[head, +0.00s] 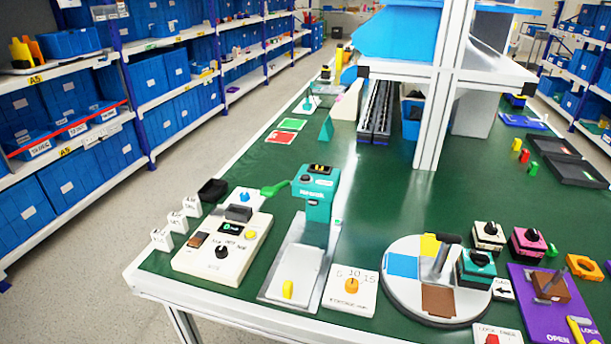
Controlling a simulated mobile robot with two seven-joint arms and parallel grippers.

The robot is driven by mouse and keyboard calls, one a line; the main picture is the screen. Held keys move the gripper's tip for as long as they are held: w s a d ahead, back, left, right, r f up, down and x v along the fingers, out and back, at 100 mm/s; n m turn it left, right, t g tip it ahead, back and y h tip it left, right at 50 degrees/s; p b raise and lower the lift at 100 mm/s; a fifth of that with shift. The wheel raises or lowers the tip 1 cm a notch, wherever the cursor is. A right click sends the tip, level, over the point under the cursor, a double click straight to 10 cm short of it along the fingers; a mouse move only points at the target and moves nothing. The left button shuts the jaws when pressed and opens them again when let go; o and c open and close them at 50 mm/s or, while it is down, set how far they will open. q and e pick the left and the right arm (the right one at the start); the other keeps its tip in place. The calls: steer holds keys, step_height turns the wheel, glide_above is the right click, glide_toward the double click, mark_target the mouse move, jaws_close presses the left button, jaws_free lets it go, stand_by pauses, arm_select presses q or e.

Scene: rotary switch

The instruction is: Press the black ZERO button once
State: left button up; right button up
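The word ZERO cannot be read on any button at this size. A black round control (222,251) sits on the front of a cream box (184,262) at the left of the green table. The box also has a small dark display (230,229), a yellow button (250,235) and a brown control (198,240). A teal device (320,208) with a green lever (275,189) stands right of it. It has a display with yellow marks (320,168) and a small dark control (306,179) on top. Neither of my grippers is in view.
Small white labelled blocks (162,238) stand left of the cream box. A grey plate (296,268), an orange-knob box (351,290) and a round colored disc (402,293) lie to the right. A white post (435,110) rises behind. The table's middle is clear.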

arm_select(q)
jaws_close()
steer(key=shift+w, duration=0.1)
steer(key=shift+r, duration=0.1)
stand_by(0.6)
